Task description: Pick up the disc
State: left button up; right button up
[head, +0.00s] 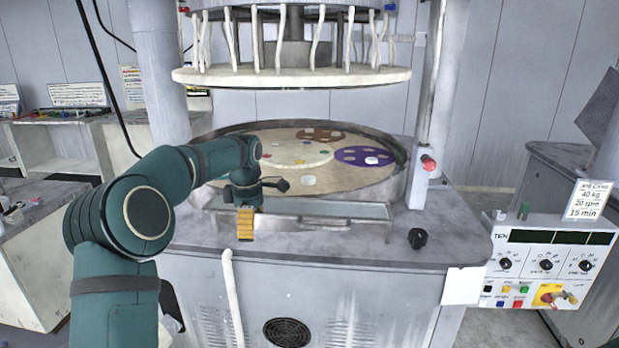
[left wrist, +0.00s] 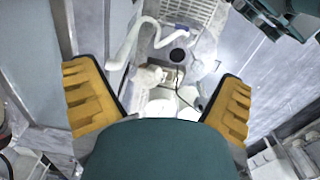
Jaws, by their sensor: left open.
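A small pale disc (head: 308,181) lies on the cream platen (head: 345,185) near its front edge. Another small white disc (head: 372,160) lies on a purple carrier (head: 350,154) at the right of the platen. I cannot tell which disc is meant. My left gripper (head: 245,224) is in front of the platen, to the left of the pale disc, with its yellow fingers pointing down. In the left wrist view its fingers (left wrist: 158,100) are spread wide, with nothing held between them. No disc can be made out clearly there. My right gripper is not in view.
A metal rim (head: 290,207) borders the platen. A brown carrier (head: 322,134) lies at the back of it. A pale upper plate (head: 290,77) hangs above. A black knob (head: 417,238) stands on the front ledge, and a control panel (head: 548,262) is at the right.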

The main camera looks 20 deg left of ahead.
aim_at(308, 180)
jog(key=i, duration=1.45)
